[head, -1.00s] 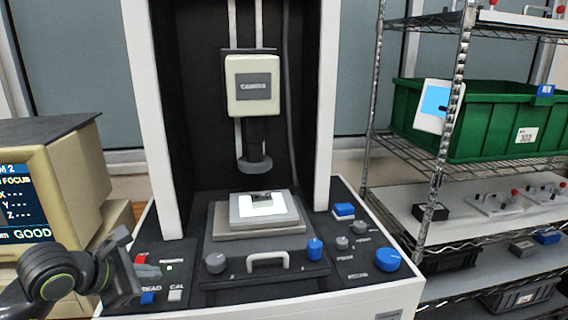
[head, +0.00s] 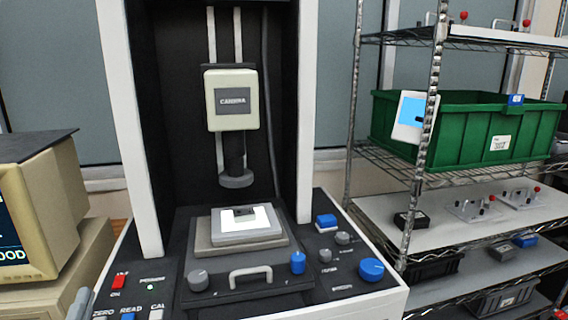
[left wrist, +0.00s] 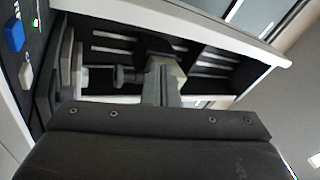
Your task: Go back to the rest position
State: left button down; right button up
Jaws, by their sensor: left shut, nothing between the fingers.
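The tip of my left gripper (head: 80,303) shows at the bottom left edge of the head view, beside the control panel of the measuring machine (head: 145,130). In the left wrist view my left gripper (left wrist: 163,78) points up from its dark body, its fingers together with nothing between them. The machine's camera head (head: 232,100) hangs above a grey stage plate (head: 248,236) carrying a white piece with a dark notch. My right gripper is in neither view.
A beige monitor (head: 50,205) stands at the left. At the right, a wire rack holds a green bin (head: 460,130) and several small parts. The panel's buttons and knobs, such as the blue knob (head: 371,269), line the machine's front.

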pick_arm(q)
jog(key=s+a+f+n+g+y, duration=0.2)
jog(key=s+f+n+g, duration=0.25)
jog(key=f, duration=0.45)
jog(key=s+a+f+n+g+y, duration=0.2)
jog(key=s+a+f+n+g, duration=0.1)
jog(key=f+n+g, duration=0.4)
jog(key=s+d+f+n+g+h, duration=0.3)
jog(key=s+d+f+g+h, duration=0.3)
jog(key=s+f, duration=0.7)
notch_tip(320, 180, down, 26)
jog(key=s+g, duration=0.1)
jog(key=g, duration=0.2)
jog(key=s+d+f, duration=0.1)
jog(key=s+f, duration=1.2)
jog(key=s, duration=0.1)
jog(key=shift+s+d+f+g+p, duration=0.15)
jog(key=shift+s+f+g+p, duration=0.2)
jog(key=shift+s, duration=0.05)
